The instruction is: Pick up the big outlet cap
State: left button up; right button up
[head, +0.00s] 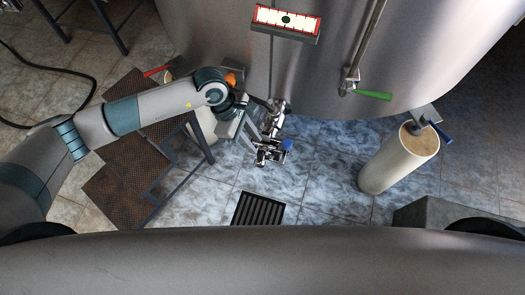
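My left gripper (250,128) reaches in from the left, low in front of the big steel tank, beside a cluster of shiny metal outlet fittings (274,122). A small blue part (287,145) shows at the right of this cluster. I cannot pick out the big outlet cap for certain among the small, overlapping metal parts. Whether the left fingers are open, or touch anything, is too small to tell. My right gripper is not in view.
The steel tank (222,35) fills the back, with a green-handled pipe (372,95). A pale upright cylinder (385,165) stands at the right, below a blue handle (443,136). Brown steps (125,190) stand under my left arm. A floor drain (258,209) lies in front; wet tiles around it are clear.

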aim_at(262, 156)
pick_arm(q)
jog(key=shift+f, duration=0.15)
jog(key=p+x, duration=0.2)
jog(key=x, duration=0.2)
jog(key=shift+s+a+f+p, duration=0.1)
jog(key=shift+s+f+p, duration=0.1)
jog(key=shift+p, duration=0.15)
jog(key=shift+f, duration=0.35)
jog(key=shift+c, duration=0.4)
grip_shut()
dwell(1.0)
